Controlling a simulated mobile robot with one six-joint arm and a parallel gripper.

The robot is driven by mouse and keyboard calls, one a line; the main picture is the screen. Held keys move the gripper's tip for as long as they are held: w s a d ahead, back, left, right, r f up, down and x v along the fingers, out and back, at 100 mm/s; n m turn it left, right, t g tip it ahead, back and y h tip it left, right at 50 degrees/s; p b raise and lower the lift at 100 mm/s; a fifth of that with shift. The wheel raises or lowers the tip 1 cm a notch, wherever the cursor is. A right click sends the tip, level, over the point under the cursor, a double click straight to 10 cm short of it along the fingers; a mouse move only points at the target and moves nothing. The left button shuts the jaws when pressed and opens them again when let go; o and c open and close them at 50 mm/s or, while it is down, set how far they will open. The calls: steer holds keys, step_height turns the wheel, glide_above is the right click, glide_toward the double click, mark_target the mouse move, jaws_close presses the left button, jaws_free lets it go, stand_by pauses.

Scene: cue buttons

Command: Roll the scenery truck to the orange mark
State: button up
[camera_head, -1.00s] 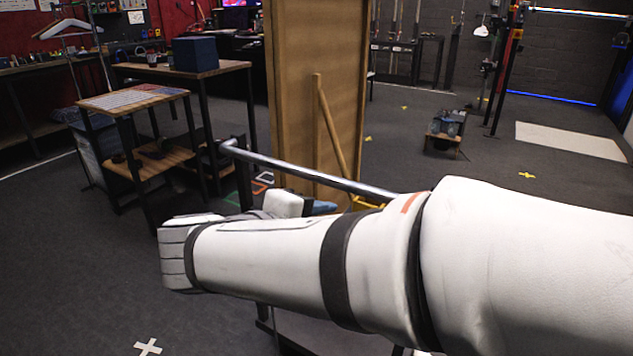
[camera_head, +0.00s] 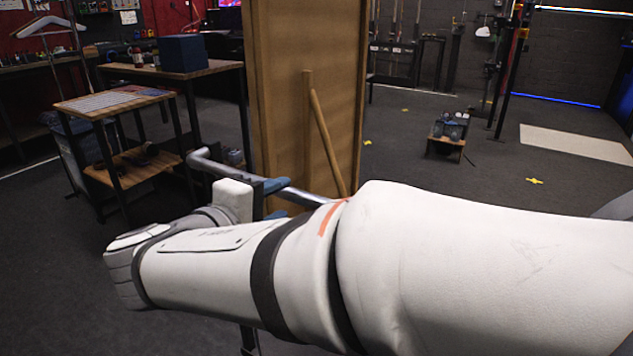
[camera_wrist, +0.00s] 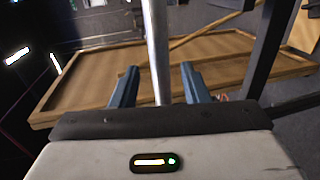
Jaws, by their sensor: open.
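The scenery truck shows in the head view as a tall wooden flat (camera_head: 290,110) with a diagonal brace and a grey metal push bar (camera_head: 222,171) on my side. In the wrist view the push bar (camera_wrist: 156,45) runs between the two blue fingers of my gripper (camera_wrist: 160,86), with the wooden flat (camera_wrist: 85,72) behind. My gripper (camera_head: 275,198) is open around the bar in the head view. Gaps show beside the bar in the wrist view; I cannot tell whether it touches the palm. No orange mark is visible now. My arm hides the truck's lower part.
A wooden-topped side table (camera_head: 112,102) and a bench with a blue box (camera_head: 183,54) stand left of the truck. A small wooden stand (camera_head: 445,145) is on the floor at right. Yellow crosses (camera_head: 535,180) mark the floor. The floor at right looks mostly clear.

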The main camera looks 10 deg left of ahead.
mark_target(288, 197)
steer(key=shift+b+x, duration=0.3)
steer(key=shift+x, duration=2.05)
steer(key=shift+c, duration=0.3)
jaws_close()
